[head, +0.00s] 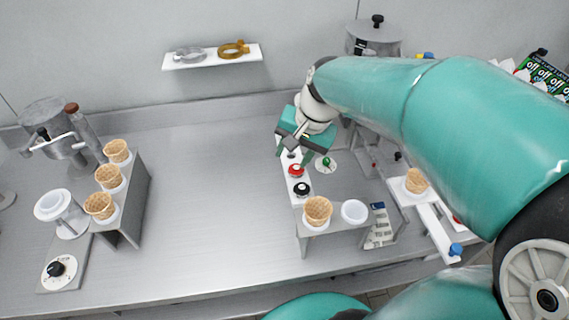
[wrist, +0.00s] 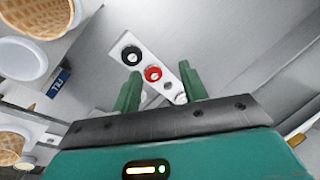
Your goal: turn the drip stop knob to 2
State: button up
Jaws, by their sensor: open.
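A white panel (head: 295,182) carries a red knob (head: 296,170) and a black knob (head: 302,189); the wrist view also shows the red knob (wrist: 153,73), black knob (wrist: 132,56) and a grey round spot (wrist: 168,86) on it. Another black knob (head: 57,268) sits on a white dial at the far left front. No label is readable, so I cannot tell which is the drip stop knob. My gripper (head: 294,153) is open and empty above the panel's far end; its fingers (wrist: 160,92) flank that end in the wrist view.
Waffle cones stand in a left rack (head: 130,200) and a cone (head: 317,209) stands beside a white cup (head: 354,211). A machine (head: 374,38) stands behind my arm. The middle counter is clear.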

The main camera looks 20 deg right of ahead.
jog(key=s+a+r+n+t, duration=0.1)
jog(key=s+a+r+n, duration=0.2)
jog(key=s+a+n, duration=0.1)
jog(key=shift+s+a+r+h, duration=0.15)
jog(key=shift+s+a+h, duration=0.2)
jog(key=shift+s, duration=0.25)
